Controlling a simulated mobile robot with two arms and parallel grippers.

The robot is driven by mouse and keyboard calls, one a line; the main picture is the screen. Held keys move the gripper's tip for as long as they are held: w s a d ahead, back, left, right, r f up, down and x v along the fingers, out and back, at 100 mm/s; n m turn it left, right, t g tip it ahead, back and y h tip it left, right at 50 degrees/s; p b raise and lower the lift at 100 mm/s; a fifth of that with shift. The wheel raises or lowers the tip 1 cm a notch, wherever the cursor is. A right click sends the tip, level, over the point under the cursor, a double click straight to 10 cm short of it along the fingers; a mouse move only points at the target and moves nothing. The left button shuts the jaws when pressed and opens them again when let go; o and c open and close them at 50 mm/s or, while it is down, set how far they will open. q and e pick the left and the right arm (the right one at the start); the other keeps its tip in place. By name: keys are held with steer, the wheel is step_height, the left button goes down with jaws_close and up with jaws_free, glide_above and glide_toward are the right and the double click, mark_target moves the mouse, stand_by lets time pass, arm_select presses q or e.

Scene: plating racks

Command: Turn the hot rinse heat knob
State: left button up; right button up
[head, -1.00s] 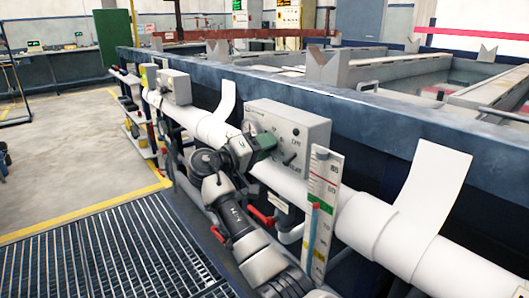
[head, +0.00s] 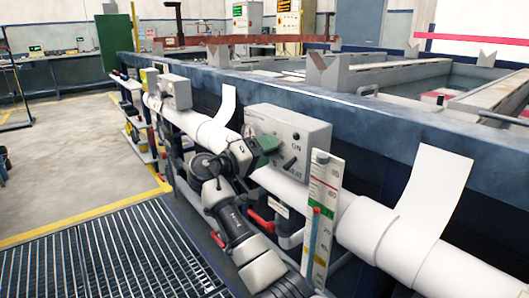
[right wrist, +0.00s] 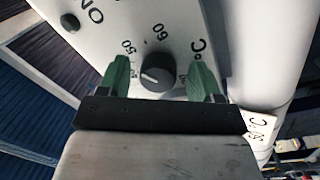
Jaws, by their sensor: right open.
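A grey control box (head: 305,134) with "ON" and what looks like "HEAT" lettering is mounted above the white pipe. My right gripper (head: 268,148) is at the left part of its face. In the right wrist view, a dark round knob (right wrist: 157,73) with a pale pointer line sits on the panel, among marks reading 50, 60 and °C. The green fingertips of my right gripper (right wrist: 160,82) are open on either side of it, with gaps showing. In the head view the gripper hides this knob. My left gripper is out of view.
A black switch lever (head: 289,164) sticks out right of my gripper. A thermometer board (head: 324,200) stands close to the right. A white pipe (head: 360,222) runs below the box, with a red-handled valve (head: 262,222) under it. A dark button (right wrist: 70,22) is by "ON".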

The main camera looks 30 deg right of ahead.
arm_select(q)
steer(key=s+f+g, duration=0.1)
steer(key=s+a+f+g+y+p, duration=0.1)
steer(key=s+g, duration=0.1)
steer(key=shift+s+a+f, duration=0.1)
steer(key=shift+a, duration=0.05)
arm_select(e)
steer(key=a, duration=1)
steer(key=shift+s+a+f, duration=0.15)
steer(key=shift+a+f, duration=0.2)
steer(key=shift+a, duration=0.05)
steer(key=shift+f, duration=0.1)
